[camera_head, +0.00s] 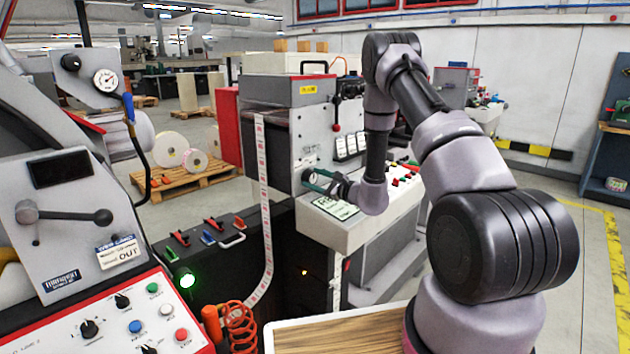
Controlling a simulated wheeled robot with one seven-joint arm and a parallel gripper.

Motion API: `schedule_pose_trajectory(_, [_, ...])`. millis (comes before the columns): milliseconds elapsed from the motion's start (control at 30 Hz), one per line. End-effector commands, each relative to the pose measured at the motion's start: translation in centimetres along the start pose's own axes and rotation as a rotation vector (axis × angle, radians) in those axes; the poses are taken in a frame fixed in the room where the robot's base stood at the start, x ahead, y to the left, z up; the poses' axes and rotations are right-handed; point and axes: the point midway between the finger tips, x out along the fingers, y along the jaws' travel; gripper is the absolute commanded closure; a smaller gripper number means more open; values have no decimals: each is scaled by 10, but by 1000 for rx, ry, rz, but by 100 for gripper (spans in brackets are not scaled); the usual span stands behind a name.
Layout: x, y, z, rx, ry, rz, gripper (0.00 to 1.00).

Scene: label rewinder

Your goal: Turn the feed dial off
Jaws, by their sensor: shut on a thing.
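My gripper (320,182) is at the front face of the label rewinder (312,120), in the middle of the view. Its fingers are closed on a small dark round dial, which I take to be the feed dial (307,176). The fingers and wrist hide part of the dial, so its pointer and markings cannot be read. My arm reaches in from the right foreground and bends down to the dial.
A red-knobbed lever (336,112) stands above. A left console (75,240) holds other knobs. A wooden-topped surface (335,335) lies in the foreground. Open floor (585,290) is at right.

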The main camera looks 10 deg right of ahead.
Motion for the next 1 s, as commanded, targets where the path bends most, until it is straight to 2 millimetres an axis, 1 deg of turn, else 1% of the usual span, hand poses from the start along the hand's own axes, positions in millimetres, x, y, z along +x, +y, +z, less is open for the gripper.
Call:
schedule_pose_trajectory(300, [-2, 1, -2, 0, 5, 1, 92])
schedule_pose_trajectory(333, [-2, 1, -2, 0, 5, 1, 29])
schedule_pose_trajectory(400, [-1, 1, -2, 0, 4, 1, 6])
schedule_pose_trajectory(667, [-1, 0, -1, 0, 2, 1, 6])
schedule_pose_trajectory(767, [-4, 0, -1, 0, 2, 1, 6])
schedule_pose_trajectory(867, [-14, 0, -2, 1, 5, 0, 6])
schedule_pose_trajectory(967, [-33, 0, -2, 3, 6, -1, 6])
schedule_pose_trajectory(1000, [-42, -1, -2, 2, 7, -2, 6])
